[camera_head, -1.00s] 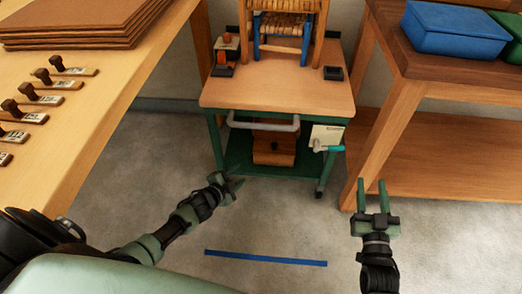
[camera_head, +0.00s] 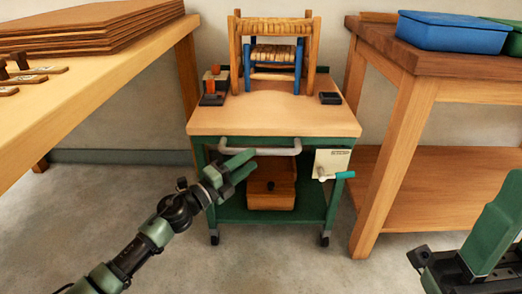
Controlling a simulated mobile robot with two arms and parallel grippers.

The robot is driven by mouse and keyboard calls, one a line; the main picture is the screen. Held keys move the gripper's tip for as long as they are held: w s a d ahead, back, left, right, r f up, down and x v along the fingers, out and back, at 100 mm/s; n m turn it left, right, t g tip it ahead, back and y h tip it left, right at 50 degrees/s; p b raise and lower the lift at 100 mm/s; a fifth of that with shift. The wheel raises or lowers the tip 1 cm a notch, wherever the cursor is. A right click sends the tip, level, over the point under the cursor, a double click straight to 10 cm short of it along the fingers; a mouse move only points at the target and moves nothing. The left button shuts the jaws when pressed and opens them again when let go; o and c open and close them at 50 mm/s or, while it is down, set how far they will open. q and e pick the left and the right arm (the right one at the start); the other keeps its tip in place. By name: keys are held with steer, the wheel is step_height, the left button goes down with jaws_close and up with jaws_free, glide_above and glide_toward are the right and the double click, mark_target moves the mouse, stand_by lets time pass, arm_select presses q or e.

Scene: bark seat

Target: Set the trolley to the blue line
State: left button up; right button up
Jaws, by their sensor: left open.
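The green trolley with a wooden top (camera_head: 275,115) stands by the back wall between two benches. Its grey handle bar (camera_head: 270,151) runs across the front edge. My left gripper (camera_head: 252,162) is open, its fingers pointing at the handle from just below its left half. Nothing is between the fingers, and I cannot tell whether they touch the bar. My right gripper (camera_head: 482,245) is at the lower right, partly cut off, away from the trolley; its finger gap is hidden. The blue line on the floor is out of view now.
A small chair frame with a woven seat (camera_head: 275,52) stands on the trolley top, and a wooden box (camera_head: 271,187) on its lower shelf. The front floor is clear.

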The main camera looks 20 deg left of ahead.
arm_select(q)
steer(key=b+x, duration=0.1)
steer(key=x, duration=0.7)
steer(key=shift+a+b, duration=0.2)
steer(key=shift+b, duration=0.1)
steer(key=shift+w, duration=0.1)
jaws_close()
stand_by(1.0)
